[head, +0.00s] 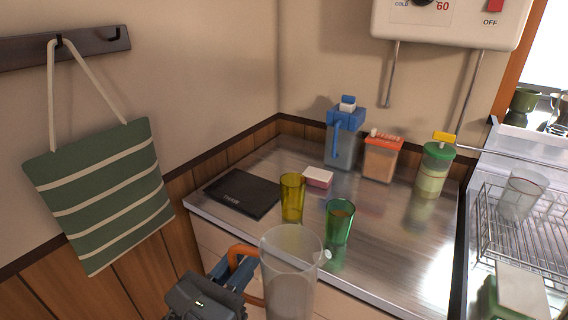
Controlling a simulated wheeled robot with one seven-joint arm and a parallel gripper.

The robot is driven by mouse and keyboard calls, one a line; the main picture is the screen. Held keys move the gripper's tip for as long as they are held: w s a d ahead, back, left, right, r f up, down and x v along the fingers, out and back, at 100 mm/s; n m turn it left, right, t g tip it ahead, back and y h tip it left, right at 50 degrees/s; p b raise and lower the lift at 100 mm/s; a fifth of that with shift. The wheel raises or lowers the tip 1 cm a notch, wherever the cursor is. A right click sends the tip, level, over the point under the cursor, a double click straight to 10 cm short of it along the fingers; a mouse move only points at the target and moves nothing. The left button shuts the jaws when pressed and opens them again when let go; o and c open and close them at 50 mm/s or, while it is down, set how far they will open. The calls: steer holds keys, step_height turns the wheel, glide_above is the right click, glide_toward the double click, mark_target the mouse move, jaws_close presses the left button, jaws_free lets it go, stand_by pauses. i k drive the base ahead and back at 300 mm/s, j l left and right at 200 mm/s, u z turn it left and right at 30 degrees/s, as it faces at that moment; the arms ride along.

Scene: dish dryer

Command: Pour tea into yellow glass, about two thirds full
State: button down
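The yellow glass (292,198) stands upright on the steel counter. A green glass (340,222) stands to its right and nearer to me, with a brownish tint inside. My gripper (240,268) is at the lower middle, in front of the counter's near edge. It appears shut on the orange handle of a large clear pitcher (290,270). The pitcher is roughly upright, nearer to me than both glasses, and its bottom is cut off by the frame. I cannot tell how much tea it holds. The fingertips are partly hidden at the handle.
A blue-topped jug (345,140), an orange-lidded container (381,160) and a green-lidded jar (435,170) stand at the back. A dish rack (535,237) is at right. The counter right of the green glass is clear.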

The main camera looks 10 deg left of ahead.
mark_target(293, 198)
steer(key=i+j, duration=0.4)
steer(key=i, duration=0.15)
steer(key=i+j, duration=0.4)
steer(key=i, duration=0.15)
